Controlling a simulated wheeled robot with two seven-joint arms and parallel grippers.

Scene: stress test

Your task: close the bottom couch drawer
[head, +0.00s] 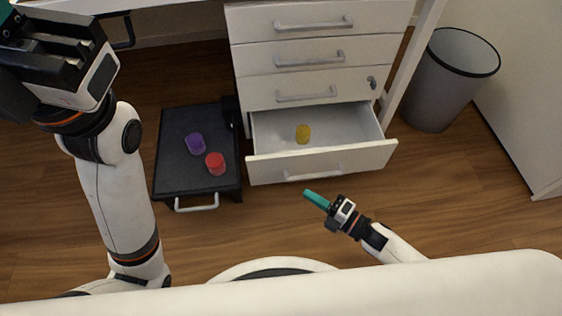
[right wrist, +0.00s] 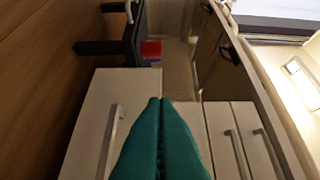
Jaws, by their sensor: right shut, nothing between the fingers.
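A white drawer cabinet (head: 322,56) stands at the top centre of the head view. No couch is seen. My right gripper (head: 305,192) is shut and empty, its teal fingers in front of and below the drawer front, apart from it in the picture. In the right wrist view the shut fingers (right wrist: 161,100) overlap pale drawer fronts with handles (right wrist: 110,138). My left gripper (head: 8,14) is at the top left, partly cut off; its jaws cannot be made out.
A low black platform (head: 172,177) with a pale handle lies left of the open drawer, bearing a purple cup (head: 195,143) and a red cup (head: 215,163). A grey bin (head: 432,95) stands right of the cabinet. The wooden floor (head: 475,205) is clear at the right.

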